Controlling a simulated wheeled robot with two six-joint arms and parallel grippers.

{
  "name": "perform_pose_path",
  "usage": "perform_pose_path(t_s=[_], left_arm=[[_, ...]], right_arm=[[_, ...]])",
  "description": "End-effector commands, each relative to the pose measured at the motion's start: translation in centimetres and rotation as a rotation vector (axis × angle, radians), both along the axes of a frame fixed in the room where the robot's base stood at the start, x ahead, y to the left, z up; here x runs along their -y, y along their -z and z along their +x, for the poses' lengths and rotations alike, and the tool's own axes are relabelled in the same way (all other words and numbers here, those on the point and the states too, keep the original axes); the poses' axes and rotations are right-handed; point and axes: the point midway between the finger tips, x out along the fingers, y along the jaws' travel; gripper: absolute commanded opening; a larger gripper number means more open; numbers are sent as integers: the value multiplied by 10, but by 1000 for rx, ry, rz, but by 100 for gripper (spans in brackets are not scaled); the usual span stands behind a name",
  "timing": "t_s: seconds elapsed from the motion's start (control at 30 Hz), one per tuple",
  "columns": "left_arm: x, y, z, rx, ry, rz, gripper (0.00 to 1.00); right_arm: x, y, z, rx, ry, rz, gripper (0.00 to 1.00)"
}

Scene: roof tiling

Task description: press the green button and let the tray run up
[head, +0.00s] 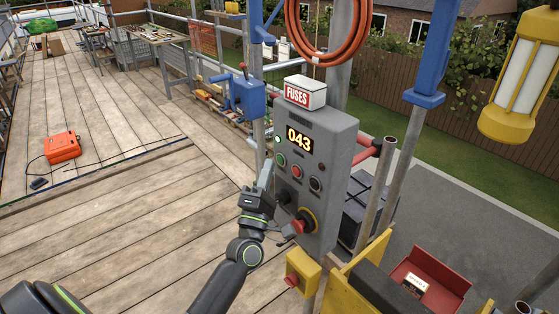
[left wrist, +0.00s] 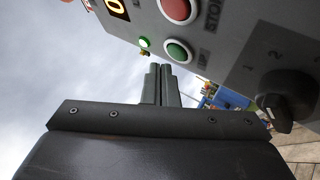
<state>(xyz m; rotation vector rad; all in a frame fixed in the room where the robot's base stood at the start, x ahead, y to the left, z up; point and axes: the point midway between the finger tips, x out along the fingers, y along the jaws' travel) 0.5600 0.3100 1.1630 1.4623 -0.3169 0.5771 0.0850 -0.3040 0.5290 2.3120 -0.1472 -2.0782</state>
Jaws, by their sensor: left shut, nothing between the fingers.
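The grey control panel (head: 336,150) stands on a post at the deck's edge, its display reading 043. The green button (head: 281,160) is at the left of its front, beside a red button (head: 297,171). In the left wrist view the green button (left wrist: 178,52) sits below the red one, with a small lit green lamp (left wrist: 145,43) to its left. My left gripper (head: 267,172) is shut and empty, its tips just below the green button. In the left wrist view the fingertips (left wrist: 160,70) look apart from the button. I cannot clearly identify the hoist tray. My right gripper is out of view.
A black rotary knob (left wrist: 286,93) and a red-and-yellow stop knob (head: 303,222) sit low on the panel. A fuse box (head: 305,91) tops it. A yellow box (head: 301,270) is below. A red bin (head: 430,279) stands right. The plank deck (head: 130,220) is largely clear.

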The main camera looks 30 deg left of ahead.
Motion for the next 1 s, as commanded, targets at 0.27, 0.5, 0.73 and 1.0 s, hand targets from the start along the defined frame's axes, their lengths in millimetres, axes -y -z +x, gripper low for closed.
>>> perform_pose_path(t_s=[0.27, 0.5, 0.73, 1.0], left_arm=[[0, 0, 0, 0, 0, 0, 0], [0, 0, 0, 0, 0, 0, 0], [1, 0, 2, 1, 0, 0, 0], [4, 0, 8, 0, 0, 0, 0]], right_arm=[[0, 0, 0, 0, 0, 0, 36], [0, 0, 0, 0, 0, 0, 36], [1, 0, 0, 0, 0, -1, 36], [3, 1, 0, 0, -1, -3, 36]])
